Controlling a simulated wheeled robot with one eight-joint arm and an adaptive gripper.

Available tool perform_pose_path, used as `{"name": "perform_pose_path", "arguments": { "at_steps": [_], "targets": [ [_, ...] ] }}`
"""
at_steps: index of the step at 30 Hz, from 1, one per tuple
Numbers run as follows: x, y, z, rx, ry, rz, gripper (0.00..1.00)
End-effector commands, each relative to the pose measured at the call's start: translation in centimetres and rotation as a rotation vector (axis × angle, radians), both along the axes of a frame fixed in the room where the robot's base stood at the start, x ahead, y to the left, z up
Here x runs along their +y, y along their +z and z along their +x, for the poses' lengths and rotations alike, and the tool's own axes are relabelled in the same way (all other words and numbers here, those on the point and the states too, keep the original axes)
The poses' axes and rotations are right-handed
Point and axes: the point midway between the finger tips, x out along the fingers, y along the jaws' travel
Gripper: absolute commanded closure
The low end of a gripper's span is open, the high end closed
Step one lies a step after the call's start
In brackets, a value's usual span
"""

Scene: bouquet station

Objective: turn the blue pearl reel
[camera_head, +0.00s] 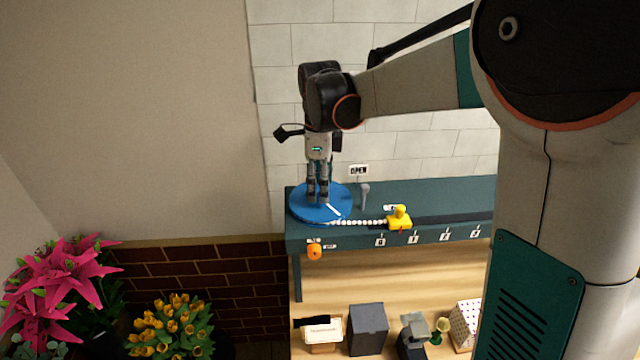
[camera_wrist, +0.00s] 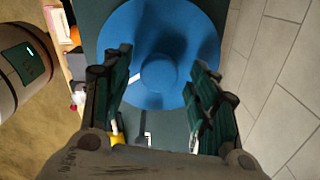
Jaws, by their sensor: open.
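The blue pearl reel (camera_head: 299,207) is a flat blue disc at the left end of the dark teal bench, with a white stripe (camera_head: 333,210) on it. In the wrist view the reel (camera_wrist: 130,35) shows a round raised hub (camera_wrist: 160,72) at its centre. My gripper (camera_head: 318,197) points down over the reel. It is open, and its fingers stand to either side of the hub in the wrist view (camera_wrist: 162,70). I cannot tell whether they touch it. A string of white pearls (camera_head: 358,222) runs right from the reel to a yellow slider (camera_head: 399,222).
A grey post (camera_head: 364,196) and an OPEN sign (camera_head: 358,170) stand behind the pearls. An orange knob (camera_head: 314,252) and several numbered labels sit on the bench front (camera_head: 345,243). Boxes (camera_head: 368,330) stand below. Pink lilies (camera_head: 65,275) and yellow tulips (camera_head: 170,325) are lower left.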

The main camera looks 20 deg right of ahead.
Motion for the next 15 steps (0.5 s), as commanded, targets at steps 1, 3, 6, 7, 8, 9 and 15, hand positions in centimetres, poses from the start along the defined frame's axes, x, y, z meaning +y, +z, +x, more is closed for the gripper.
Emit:
{"name": "perform_pose_path", "arguments": {
  "at_steps": [1,3,6,7,8,9,15],
  "targets": [
    [0.0,0.6,0.0,0.000,0.000,0.000,0.46],
    [0.0,1.6,0.0,0.000,0.000,0.000,0.46],
    [0.0,3.5,-0.1,0.000,0.000,0.000,0.46],
    [0.0,4.2,-0.1,0.000,0.000,0.000,0.46],
    [0.0,4.8,-0.1,0.000,0.000,0.000,0.46],
    [0.0,5.7,-0.1,0.000,0.000,0.000,0.46],
    [0.1,9.3,-0.1,0.000,0.000,0.000,0.46]
  ]
}}
